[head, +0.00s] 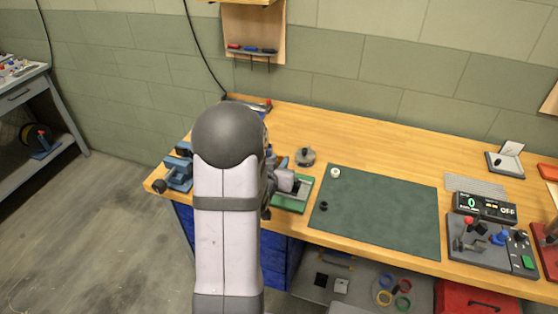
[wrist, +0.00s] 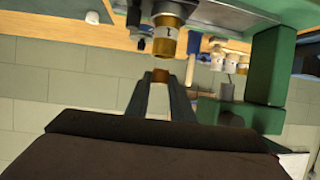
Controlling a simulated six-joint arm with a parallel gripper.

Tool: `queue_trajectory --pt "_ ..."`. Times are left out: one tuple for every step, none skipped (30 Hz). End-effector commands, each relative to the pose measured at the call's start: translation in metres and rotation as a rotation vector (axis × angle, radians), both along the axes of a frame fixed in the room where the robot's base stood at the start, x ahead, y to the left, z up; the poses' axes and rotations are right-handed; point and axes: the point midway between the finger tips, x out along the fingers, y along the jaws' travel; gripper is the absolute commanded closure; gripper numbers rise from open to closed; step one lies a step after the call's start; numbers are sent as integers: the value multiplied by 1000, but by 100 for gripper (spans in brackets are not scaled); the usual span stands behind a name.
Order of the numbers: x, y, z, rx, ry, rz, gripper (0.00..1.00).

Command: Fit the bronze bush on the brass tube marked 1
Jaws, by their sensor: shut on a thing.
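A dark fitting (wrist: 134,14) is beside the tube. In the head view my arm hides the gripper, the bush and the tube.
A green frame (wrist: 270,70) stands close at right in the wrist view, with labelled bottles (wrist: 230,62) behind. In the head view, a green fixture (head: 297,196) is on the bench beside my arm. A dark green mat (head: 380,215) lies mostly clear, with small rings on its left.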

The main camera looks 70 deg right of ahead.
Motion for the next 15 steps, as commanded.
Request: queue_trajectory --pt "0 0 -6 -1 0 0 100" --pt "0 0 -8 -1 0 0 100" --pt "0 0 -10 -1 0 0 100" --pt "0 0 -12 -1 0 0 100" --pt "0 0 -13 -1 0 0 100" --pt "0 0 -15 -1 0 0 100" --pt "0 0 -16 -1 0 0 100" --pt "0 0 -17 -1 0 0 100" --pt "0 0 -18 -1 0 0 100" --pt "0 0 -19 -1 0 0 100" --pt "0 0 -20 -1 0 0 100" --pt "0 0 -20 -1 0 0 100" --pt "0 0 -21 -1 0 0 100" --pt "0 0 -21 -1 0 0 100" --pt "0 0 -21 -1 0 0 100"
